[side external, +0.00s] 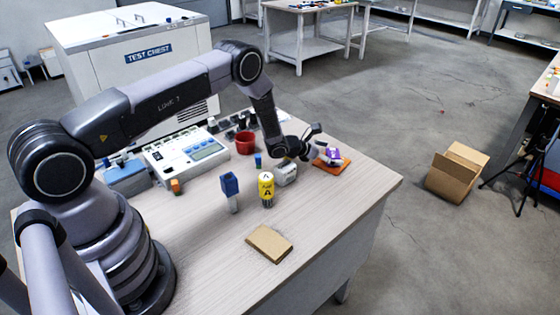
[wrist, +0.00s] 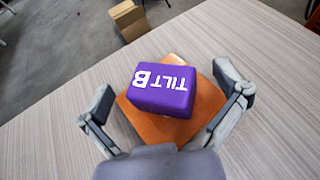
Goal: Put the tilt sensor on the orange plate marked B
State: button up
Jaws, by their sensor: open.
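The tilt sensor is a purple block with white "TILT B" lettering (wrist: 163,92). In the wrist view it rests on the orange plate (wrist: 158,128), which shows around it; any mark on the plate is hidden. In the side view the purple block (side external: 331,154) also sits on the orange plate (side external: 334,168) near the table's far right edge. My gripper (wrist: 170,106) is open, with one finger on each side of the block and visible gaps between. In the side view my gripper (side external: 312,143) is beside the block.
A white-grey block (side external: 286,174), a yellow cylinder marked A (side external: 266,190) and a blue block-topped part (side external: 230,190) stand left of the plate. A flat tan piece (side external: 269,243) lies nearer the front. A red cup (side external: 245,143) and instruments stand behind. The right front tabletop is clear.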

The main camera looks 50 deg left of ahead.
jog(key=v, duration=1.1)
jog(key=shift+r, duration=0.25)
jog(key=shift+s+r, duration=0.2)
jog(key=shift+s, duration=0.1)
jog(key=s+d+r+m+g+h, duration=0.25)
jog(key=d+r+m, duration=0.3)
jog(key=r, duration=0.45)
jog(key=s+d+r+m+g+h, duration=0.2)
jog(key=s+d+r+m+h, duration=0.25)
jog(key=r, duration=0.55)
jog(key=s+d+r+m+g+y, duration=0.2)
jog(key=s+d+r+m+g, duration=0.25)
jog(key=s+r+m, duration=0.65)
jog(key=s+a+r+m+t+y, duration=0.1)
jog(key=s+a+m+y, duration=0.4)
jog(key=s, duration=0.5)
jog(key=s+a+r+m+t+y, duration=0.1)
jog(key=s+a+m+y, duration=0.4)
jog(key=s, duration=0.5)
jog(key=shift+a+r, duration=0.75)
